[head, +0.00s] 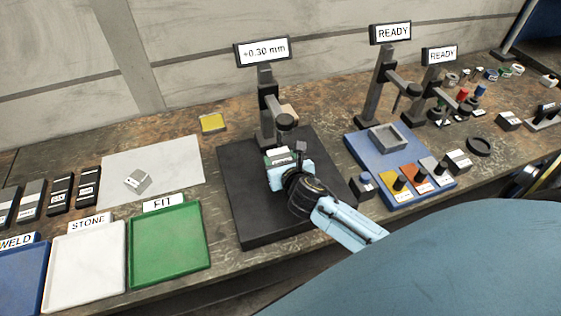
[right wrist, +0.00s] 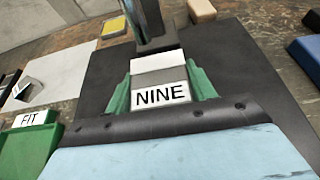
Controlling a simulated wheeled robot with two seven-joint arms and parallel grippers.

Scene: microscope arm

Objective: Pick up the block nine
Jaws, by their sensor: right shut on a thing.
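The block nine (right wrist: 161,93) is a grey block with a white label reading NINE, between the green fingers of my right gripper (right wrist: 158,85) in the right wrist view. In the head view my right gripper (head: 285,160) is shut on the block and sits over the black base plate, just below the measuring head of the stand. The block (head: 279,155) is partly hidden there by the gripper. I cannot tell whether the block touches the plate. My left gripper is not in view.
The gauge stand (head: 267,110) with a +0.30 mm display rises right behind the block from the black plate (head: 245,215). Green FIT (head: 167,272), white STONE (head: 87,290) and blue WELD trays lie left. Another grey block (head: 138,181) rests on a pale sheet (head: 178,160). A blue fixture (head: 362,150) stands right.

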